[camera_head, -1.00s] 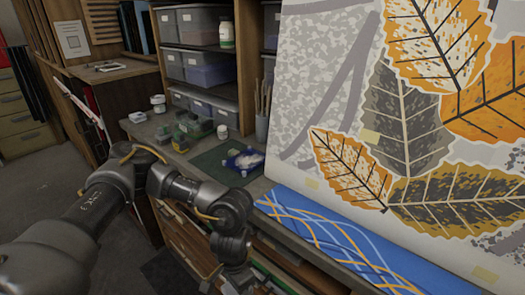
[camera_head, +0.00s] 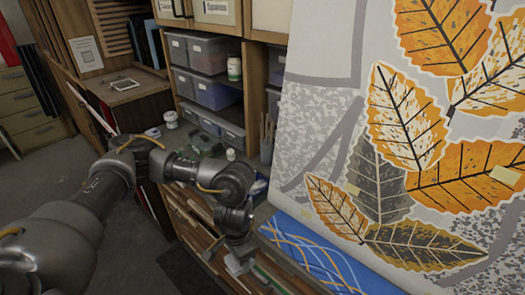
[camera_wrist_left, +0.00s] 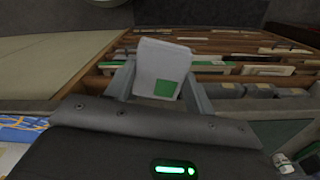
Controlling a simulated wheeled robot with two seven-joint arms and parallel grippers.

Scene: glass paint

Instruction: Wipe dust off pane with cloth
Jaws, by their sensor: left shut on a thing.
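The pane (camera_head: 440,150) stands upright at the right of the head view, painted with orange and grey leaves. Grey mottled areas and small yellowish patches show on it; I cannot tell which marks are dust. My left gripper (camera_head: 238,264) is in front of the bench, left of the pane and apart from it. In the left wrist view, the gripper (camera_wrist_left: 160,82) is shut on a pale, flat piece (camera_wrist_left: 157,58) with a green square. This may be the cloth, but its material is not clear. My right gripper is not in view.
A blue patterned strip (camera_head: 318,262) runs along the pane's foot. Clear bins (camera_head: 216,92) fill shelves behind the bench. Small jars (camera_head: 171,118) and a brush holder (camera_head: 267,135) stand on the bench. Open shelving lies below its front edge.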

